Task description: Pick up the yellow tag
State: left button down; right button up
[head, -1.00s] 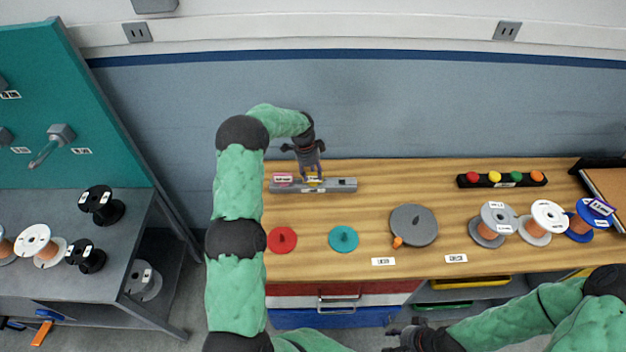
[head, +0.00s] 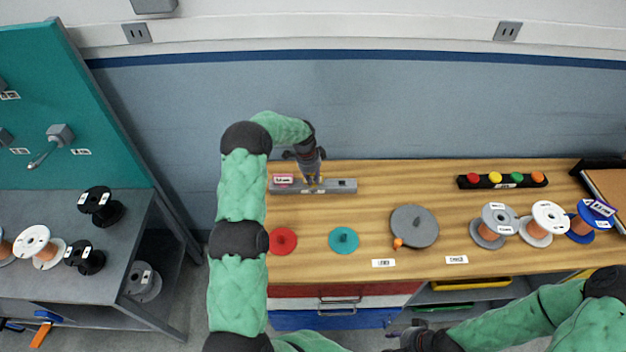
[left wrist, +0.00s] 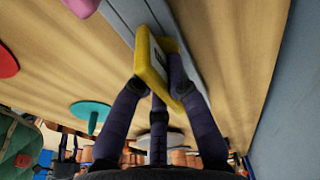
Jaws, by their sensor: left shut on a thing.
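The yellow tag (left wrist: 151,62) sits between the fingers of my left gripper (left wrist: 160,88) in the left wrist view. It is a small yellow block with a pale label on its face. The left gripper, which also shows in the head view (head: 313,186), is shut on the tag at the grey rack (head: 340,186). In the head view the fingers hide most of the tag. I cannot tell whether the tag still touches the rack. My right gripper (head: 400,335) is low at the bottom of the head view, off the bench's front edge, and its fingers are unclear.
A pink tag (head: 283,180) is on the rack's left end. A red disc (head: 282,240), a teal disc (head: 343,239) and a grey disc (head: 414,226) lie in front on the wooden bench (head: 380,185). Spools (head: 497,223) stand at the right.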

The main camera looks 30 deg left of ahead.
pick_arm(q)
jog(key=shift+r, duration=0.15)
jog(key=shift+r, duration=0.6)
jog(key=s+d+r+p, duration=0.1)
jog(key=s+d+r, duration=0.2)
jog(key=d+r, duration=0.8)
jog(key=d, duration=0.2)
jog(key=shift+s+d+r+p, duration=0.25)
jog(key=shift+d+p, duration=0.05)
jog(key=shift+p, duration=0.05)
jog(key=shift+d, duration=0.1)
